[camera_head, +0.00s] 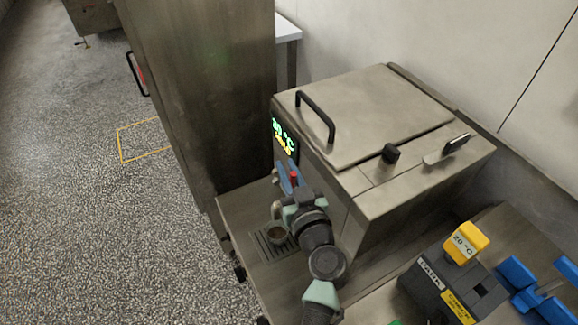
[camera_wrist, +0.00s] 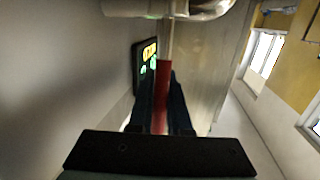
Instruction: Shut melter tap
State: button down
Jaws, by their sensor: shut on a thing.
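The melter (camera_head: 370,125) is a steel box with a lid and a lit display (camera_head: 284,138) on its front. My gripper (camera_head: 289,184) is at the front of the melter, below the display. It is shut on the red tap handle (camera_head: 294,177), whose top shows above the fingers. In the wrist view the red handle (camera_wrist: 162,85) stands upright between my two dark blue fingers (camera_wrist: 162,105). A metal pipe (camera_wrist: 180,8) crosses the top of that view. My wrist and fingers hide most of the tap body in the head view.
A tall steel cabinet (camera_head: 205,80) stands close at the left. A grey device (camera_head: 440,285) with a yellow block (camera_head: 465,243) and blue pieces (camera_head: 518,272) lie at the lower right.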

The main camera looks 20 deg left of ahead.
aim_at(292, 183)
jog(key=shift+w+a+f+g+h+p, duration=0.3)
jog(key=shift+a+g+h+p, duration=0.4)
jog(key=shift+p, duration=0.5)
jog(key=shift+d+r, duration=0.1)
jog(key=shift+d, duration=0.1)
jog(key=c, duration=0.8)
grip_release()
jog(key=shift+w, duration=0.1)
jog(key=shift+c, duration=0.2)
jog(key=shift+b+v, duration=0.45)
jog(key=shift+v, duration=3.35)
